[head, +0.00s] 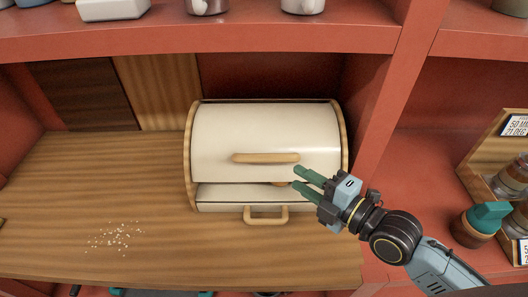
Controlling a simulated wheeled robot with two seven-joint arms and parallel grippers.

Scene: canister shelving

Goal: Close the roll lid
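The cream roll lid (262,135) is on a rounded bread box with wooden side panels (188,150). The lid is mostly down, with a gap between its lower edge and the box's front. A light wooden handle (265,158) runs across the lid near that edge. Part of a brown-orange thing (281,184) shows in the gap. My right gripper (299,178) is in front of the box's right part, just right of and below the lid handle. Its green fingers are apart with nothing seen between them. I cannot tell whether they touch the box. My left gripper is not in view.
The box stands on a wooden counter (90,180) with pale crumbs (117,236) at left. A second wooden handle (266,214) sticks out at the box's lower front. A red shelf (220,40) runs above. At right are a teal-lidded canister (482,224) and a rack with jars.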

